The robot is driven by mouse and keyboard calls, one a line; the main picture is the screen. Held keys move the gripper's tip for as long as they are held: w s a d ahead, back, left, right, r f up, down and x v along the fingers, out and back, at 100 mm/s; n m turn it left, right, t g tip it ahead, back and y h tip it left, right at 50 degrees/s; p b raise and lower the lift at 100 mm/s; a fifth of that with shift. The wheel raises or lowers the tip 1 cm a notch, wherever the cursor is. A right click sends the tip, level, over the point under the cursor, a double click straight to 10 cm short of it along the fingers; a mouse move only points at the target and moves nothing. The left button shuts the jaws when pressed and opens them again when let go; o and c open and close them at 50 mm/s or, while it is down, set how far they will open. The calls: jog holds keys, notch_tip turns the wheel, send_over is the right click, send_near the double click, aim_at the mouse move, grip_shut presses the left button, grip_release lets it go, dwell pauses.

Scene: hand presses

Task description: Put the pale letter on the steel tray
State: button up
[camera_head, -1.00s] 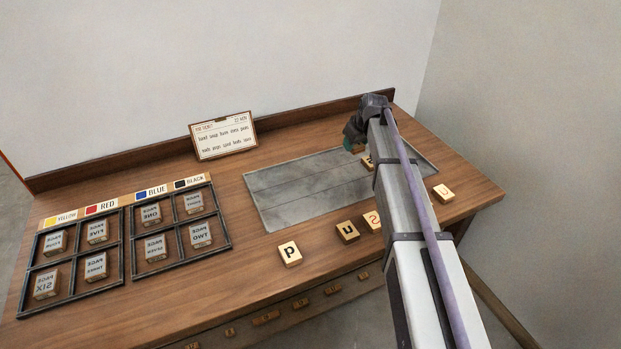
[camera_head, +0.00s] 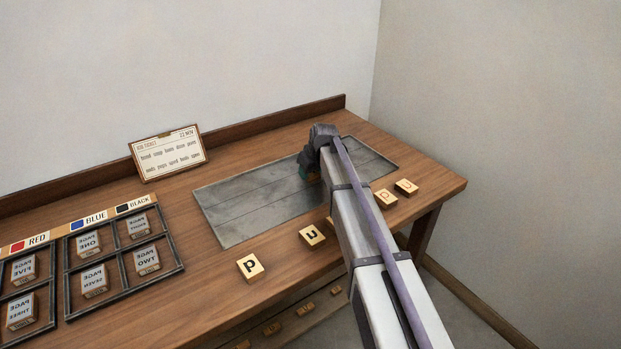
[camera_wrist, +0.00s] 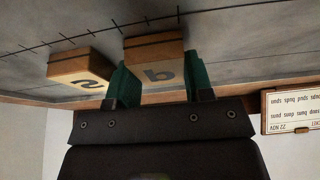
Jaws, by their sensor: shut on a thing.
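My gripper (camera_wrist: 160,85) is shut on a small wooden letter block (camera_wrist: 154,62); its greyish letter reads like a d or p upside down in the wrist view. My arm hides part of the tray.
Blocks p (camera_head: 250,266) and u or n (camera_head: 312,236) lie in front of the tray. Two reddish-lettered blocks, (camera_head: 385,198) and (camera_head: 405,186), lie at the right. A job ticket (camera_head: 167,153) stands behind. Racks of page blocks (camera_head: 125,250) are at the left.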

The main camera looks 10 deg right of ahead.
jog(key=o, duration=0.4)
jog(key=shift+f, duration=0.1)
jog(key=o, duration=0.5)
jog(key=shift+r, duration=0.4)
jog(key=p+v, duration=1.1)
jog(key=v, duration=0.1)
jog(key=s+m+g, duration=0.1)
jog(key=s, duration=0.9)
jog(key=s+a+f+m+g+h, duration=0.1)
jog(key=s+m, duration=0.1)
jog(key=s, duration=0.9)
jog(key=s+m+g, duration=0.1)
jog(key=s+g, duration=0.1)
jog(key=s, duration=0.9)
jog(key=shift+s+a+f+m+h, duration=0.15)
jog(key=shift+a+f+m+h, duration=0.15)
jog(key=shift+a+f+h, duration=0.1)
